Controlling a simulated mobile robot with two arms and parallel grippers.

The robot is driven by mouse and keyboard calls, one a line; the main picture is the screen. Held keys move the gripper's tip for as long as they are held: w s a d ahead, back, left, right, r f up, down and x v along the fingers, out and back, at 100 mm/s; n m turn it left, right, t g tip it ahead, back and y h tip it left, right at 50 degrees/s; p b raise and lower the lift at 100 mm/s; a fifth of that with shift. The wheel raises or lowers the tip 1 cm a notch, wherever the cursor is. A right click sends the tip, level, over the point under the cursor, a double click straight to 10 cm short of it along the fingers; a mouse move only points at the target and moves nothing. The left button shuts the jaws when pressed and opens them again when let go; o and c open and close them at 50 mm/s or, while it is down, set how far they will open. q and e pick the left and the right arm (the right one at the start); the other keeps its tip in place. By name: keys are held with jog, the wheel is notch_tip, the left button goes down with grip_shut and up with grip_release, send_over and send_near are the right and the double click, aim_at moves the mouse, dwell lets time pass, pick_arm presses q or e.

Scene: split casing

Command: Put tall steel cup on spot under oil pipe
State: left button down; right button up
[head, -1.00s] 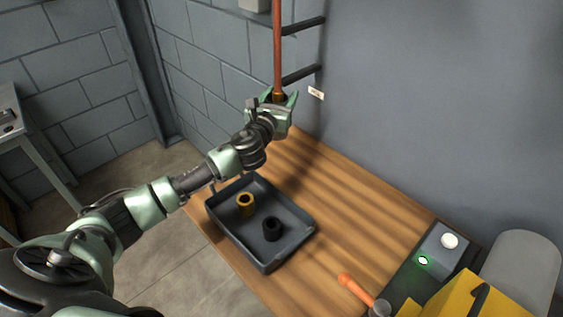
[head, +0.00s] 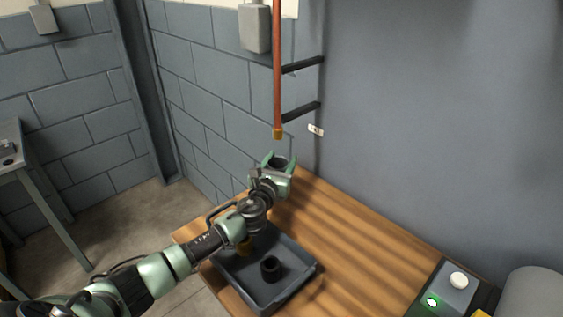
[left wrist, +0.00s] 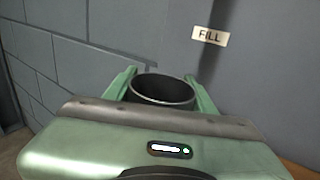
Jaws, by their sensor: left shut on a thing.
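My left gripper (head: 280,158) is shut on a dark, round, open-topped cup, the tall steel cup (head: 279,163). The cup's open mouth (left wrist: 162,91) shows between the fingers in the left wrist view, facing up. The oil pipe (head: 277,70) is a thin copper-red tube hanging down along the wall, with a brass tip (head: 278,134). The cup is below the tip in the head view, with a visible gap between them. The spot under the pipe is hidden behind the gripper and cup. My right gripper is not in view.
A grey tray (head: 302,285) on the wooden table (head: 345,225) holds a black cup (head: 271,268) and a brass cup (head: 244,248) partly behind my arm. A FILL label (left wrist: 210,36) is on the wall. A box with a green light (head: 452,283) stands at right.

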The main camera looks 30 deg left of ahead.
pick_arm(q)
jog(key=shift+f, duration=0.1)
jog(key=c, duration=0.5)
grip_release()
jog(key=shift+r, duration=0.3)
jog(key=s, duration=0.4)
jog(key=s+d, duration=0.1)
jog(key=s, duration=0.3)
jog(key=s+d, duration=0.1)
jog(key=s, duration=0.3)
jog(key=shift+f, duration=0.1)
